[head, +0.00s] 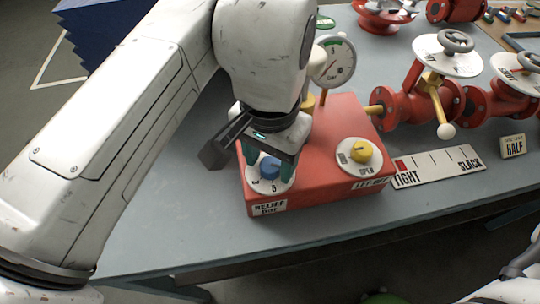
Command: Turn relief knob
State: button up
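The relief knob (270,167) is a blue knob on a white dial, on the front left of a red box (325,135). A label reading "RELIEF" (269,207) is on the box's front face below it. My gripper (271,170) points down over the blue knob, with one greenish fingertip on each side of it. The fingers are apart around the knob; I cannot tell whether they touch it. Part of the dial is hidden by the gripper.
A yellow knob (361,151) sits on the box's right side. A gauge (334,62) stands behind. Red valves with handwheels (456,40) and a yellow lever (439,105) are at right. A TIGHT/SLACK scale (438,167) and a HALF sign (513,146) lie right. The table front is clear.

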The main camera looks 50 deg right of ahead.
jog(key=c, duration=0.9)
jog(key=shift+m, duration=0.3)
jog(key=m, duration=0.4)
jog(key=shift+m, duration=0.3)
jog(key=m+b, duration=0.1)
jog(key=m, duration=0.4)
jog(key=shift+f, duration=0.1)
jog(key=m+b, duration=0.1)
jog(key=m, duration=0.3)
jog(key=m+b, duration=0.2)
jog(key=m, duration=0.1)
jog(key=shift+m, duration=0.4)
jog(key=m+b, duration=0.2)
jog(key=m, duration=0.4)
jog(key=shift+m, duration=0.3)
